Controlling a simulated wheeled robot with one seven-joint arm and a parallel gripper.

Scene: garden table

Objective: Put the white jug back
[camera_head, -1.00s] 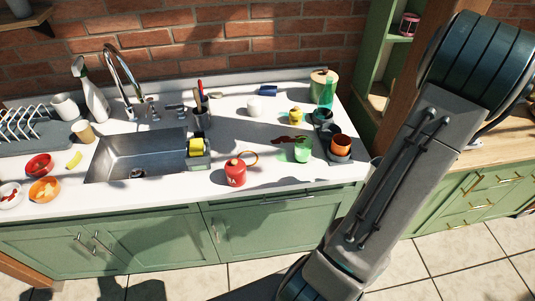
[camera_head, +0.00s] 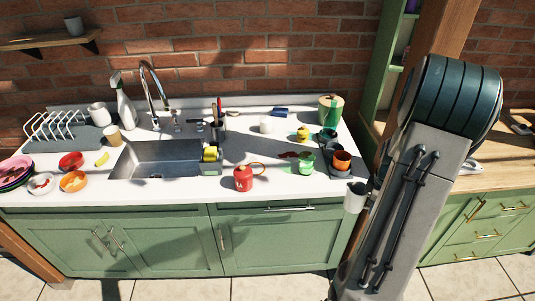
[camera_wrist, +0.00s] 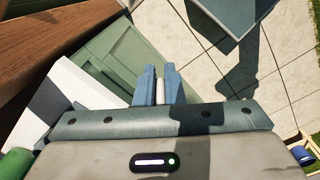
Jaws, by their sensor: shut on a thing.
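A whitish jug (camera_head: 355,198) hangs in the air just off the front right corner of the counter in the head view, beside my arm. In the wrist view, my gripper (camera_wrist: 159,76) has its two blue-grey fingers close together on a narrow white piece (camera_wrist: 160,92), which looks like part of the jug. The rest of the jug is hidden there. In the head view my fingers are hidden by my arm.
The white counter (camera_head: 150,193) holds a red canister (camera_head: 243,178), an orange cup (camera_head: 342,160), a green cup (camera_head: 306,162), a white mug (camera_head: 98,113) and a sink (camera_head: 150,160).

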